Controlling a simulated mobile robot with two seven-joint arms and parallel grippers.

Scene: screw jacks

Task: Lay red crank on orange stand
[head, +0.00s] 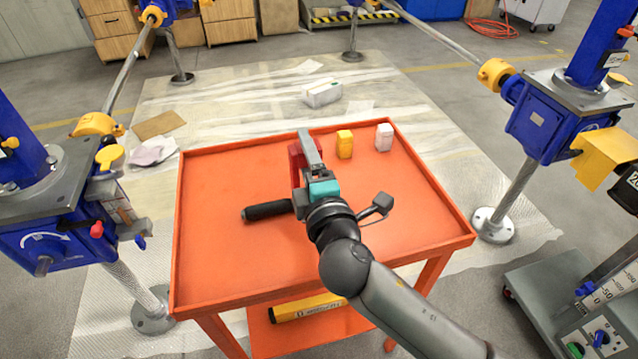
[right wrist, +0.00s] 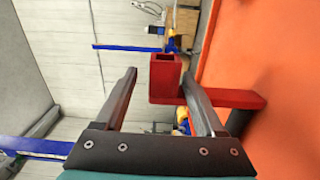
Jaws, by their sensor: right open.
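The red crank (head: 296,167) has a red arm and a black handle (head: 267,210). In the head view it shows over the orange stand (head: 225,180), partly hidden by my right gripper (head: 309,150). The right gripper is open. In the right wrist view the crank's square socket end (right wrist: 166,72) appears between the open fingers, and its red bar runs behind the right finger. I cannot tell whether the fingers touch it, or whether the crank rests fully on the stand. My left gripper is not in view.
A yellow block (head: 344,145) and a white block (head: 384,137) stand near the stand's back edge. A yellow box (head: 305,307) lies on the lower shelf. Blue screw jacks (head: 545,120) stand on both sides. The left part of the stand top is clear.

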